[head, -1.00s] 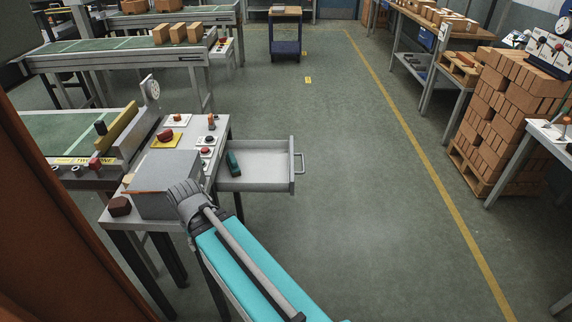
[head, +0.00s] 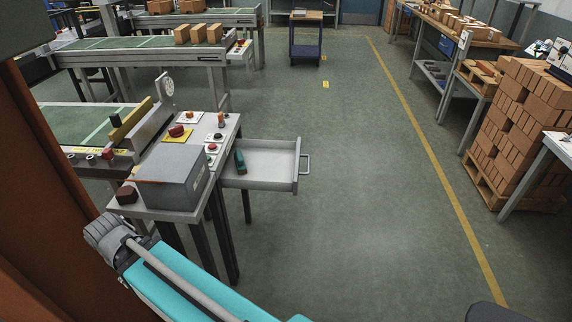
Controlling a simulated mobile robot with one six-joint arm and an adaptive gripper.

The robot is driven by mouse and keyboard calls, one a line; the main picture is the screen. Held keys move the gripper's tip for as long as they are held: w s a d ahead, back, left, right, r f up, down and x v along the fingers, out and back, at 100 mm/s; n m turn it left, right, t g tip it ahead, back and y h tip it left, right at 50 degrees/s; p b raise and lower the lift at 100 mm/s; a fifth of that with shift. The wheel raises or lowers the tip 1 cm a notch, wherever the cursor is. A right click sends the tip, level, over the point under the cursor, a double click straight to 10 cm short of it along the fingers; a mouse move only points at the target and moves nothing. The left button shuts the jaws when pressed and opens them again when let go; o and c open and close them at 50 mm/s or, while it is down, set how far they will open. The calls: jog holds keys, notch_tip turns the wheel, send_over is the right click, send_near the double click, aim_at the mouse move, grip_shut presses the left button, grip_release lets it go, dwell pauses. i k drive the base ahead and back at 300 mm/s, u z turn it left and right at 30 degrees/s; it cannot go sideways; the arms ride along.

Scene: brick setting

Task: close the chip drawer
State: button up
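The chip drawer (head: 277,184) is a light grey, shallow drawer. It stands pulled out to the right from under the top of the grey control table (head: 226,130). Its handle (head: 306,165) is on the right-hand front panel. A dark green object (head: 239,162) lies inside near the table end; the rest of the tray looks empty. My teal arm link with its grey ribbed joint is at the lower left, in front of the table and apart from the drawer. I see no gripper fingers.
On the table are a grey box (head: 171,180), a dark brown lump (head: 127,195) and red buttons (head: 177,131). A green conveyor (head: 75,125) adjoins on the left. A brick stack (head: 515,130) stands at the right. The floor (head: 370,200) right of the drawer is clear.

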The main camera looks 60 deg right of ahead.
aim_at(273, 166)
jog(key=u, duration=1.4)
jog(key=k, duration=1.35)
jog(key=z, duration=1.45)
